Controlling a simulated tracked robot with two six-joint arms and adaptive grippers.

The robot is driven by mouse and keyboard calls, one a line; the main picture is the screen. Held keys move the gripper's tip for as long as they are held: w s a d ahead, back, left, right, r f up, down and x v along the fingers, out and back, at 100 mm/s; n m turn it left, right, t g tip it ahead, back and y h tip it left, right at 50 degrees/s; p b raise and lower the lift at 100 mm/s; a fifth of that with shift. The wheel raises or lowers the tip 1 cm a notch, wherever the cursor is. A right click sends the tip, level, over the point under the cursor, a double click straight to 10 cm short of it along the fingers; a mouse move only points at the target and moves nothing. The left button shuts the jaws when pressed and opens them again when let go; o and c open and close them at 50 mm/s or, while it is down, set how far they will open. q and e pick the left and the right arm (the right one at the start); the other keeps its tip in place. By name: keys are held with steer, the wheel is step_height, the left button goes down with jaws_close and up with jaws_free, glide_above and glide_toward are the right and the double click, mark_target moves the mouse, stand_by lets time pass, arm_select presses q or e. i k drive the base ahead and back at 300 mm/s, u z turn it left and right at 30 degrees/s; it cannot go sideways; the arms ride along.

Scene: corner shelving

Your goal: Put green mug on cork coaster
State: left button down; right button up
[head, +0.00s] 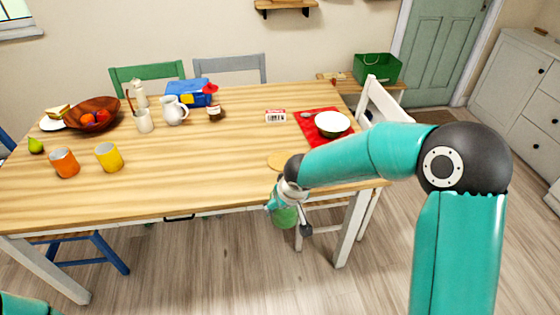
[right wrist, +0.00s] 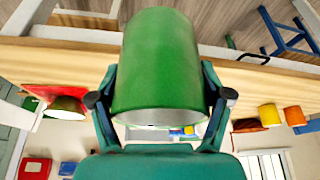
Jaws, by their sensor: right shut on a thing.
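The green mug (head: 285,218) is in front of the table's front edge in the head view, off the tabletop. My right gripper (head: 289,207) is shut on it, with a finger on each side of the mug (right wrist: 155,55) in the right wrist view. Part of the mug is hidden by the gripper in the head view. The round cork coaster (head: 279,160) lies on the table near its front right, just beyond my right wrist, which partly covers it. My left gripper is not in view.
A red cloth (head: 310,118) with a white bowl (head: 332,124) lies right of the coaster. A small labelled box (head: 276,116) stands behind it. An orange mug (head: 65,163) and a yellow mug (head: 109,157) stand far left. The table's middle (head: 200,155) is clear.

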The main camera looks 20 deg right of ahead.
mark_target(279, 156)
steer(key=z, duration=0.05)
steer(key=i, duration=1)
steer(key=u, duration=0.1)
